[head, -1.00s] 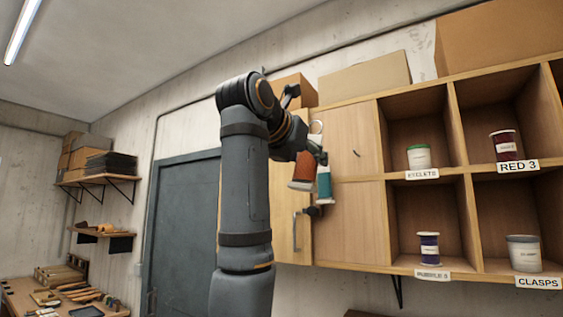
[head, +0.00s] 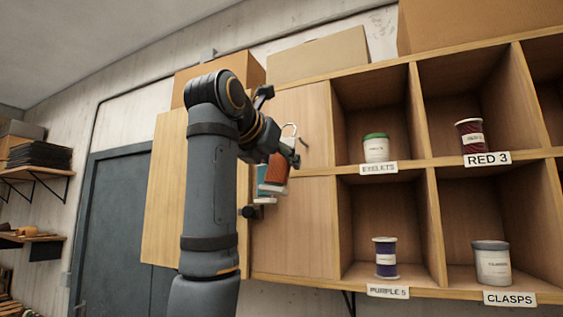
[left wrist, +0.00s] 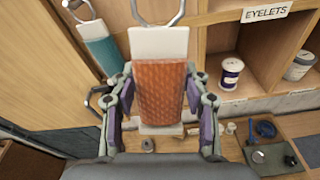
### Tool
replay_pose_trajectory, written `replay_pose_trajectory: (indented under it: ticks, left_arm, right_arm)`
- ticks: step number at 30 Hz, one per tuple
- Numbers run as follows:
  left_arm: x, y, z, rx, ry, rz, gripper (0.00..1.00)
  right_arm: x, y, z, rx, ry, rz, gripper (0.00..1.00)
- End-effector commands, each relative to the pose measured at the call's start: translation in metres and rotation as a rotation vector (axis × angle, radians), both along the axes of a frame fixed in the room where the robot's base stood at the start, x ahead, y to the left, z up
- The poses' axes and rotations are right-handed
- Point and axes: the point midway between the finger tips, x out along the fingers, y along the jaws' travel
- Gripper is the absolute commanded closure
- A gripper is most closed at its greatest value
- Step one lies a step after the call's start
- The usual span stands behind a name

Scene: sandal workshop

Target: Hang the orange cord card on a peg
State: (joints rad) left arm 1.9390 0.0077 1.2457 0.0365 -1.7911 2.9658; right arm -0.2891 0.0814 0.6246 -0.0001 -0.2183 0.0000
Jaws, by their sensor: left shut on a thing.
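The orange cord card (head: 276,170) is wound with orange cord, with white ends and a metal ring at its top. My left gripper (left wrist: 160,84) is shut on the card, its fingers on both side edges; the card also shows in the left wrist view (left wrist: 162,94). It is held up before the wooden cupboard front. A small dark peg (head: 304,141) sticks out just right of the ring in the head view; I cannot tell whether they touch. A teal cord card (left wrist: 98,42) hangs behind and left, partly hidden. My right gripper is out of view.
Open cubbies (head: 418,120) to the right hold an eyelets tub (head: 376,149), a red spool (head: 470,137), a purple spool (head: 385,259) and a clasps tub (head: 491,264). A metal handle (left wrist: 97,98) sits close to the left finger. A tray (left wrist: 265,145) lies below.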

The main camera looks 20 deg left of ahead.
Motion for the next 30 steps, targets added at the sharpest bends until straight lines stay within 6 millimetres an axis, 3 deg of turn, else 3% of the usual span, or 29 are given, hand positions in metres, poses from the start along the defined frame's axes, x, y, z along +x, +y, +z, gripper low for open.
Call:
replay_pose_trajectory:
  ticks: [10, 22, 30]
  left_arm:
    - [0.014, 0.000, 0.001, 0.000, 0.001, 0.000, 0.86]
    - [0.042, -0.001, 0.000, 0.000, 0.000, 0.000, 0.86]
    - [0.061, -0.002, -0.001, 0.000, 0.001, 0.000, 0.86]
  right_arm:
    - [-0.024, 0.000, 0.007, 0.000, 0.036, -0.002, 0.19]
    - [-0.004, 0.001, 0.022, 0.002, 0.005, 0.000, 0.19]
    - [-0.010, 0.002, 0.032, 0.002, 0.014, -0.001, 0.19]
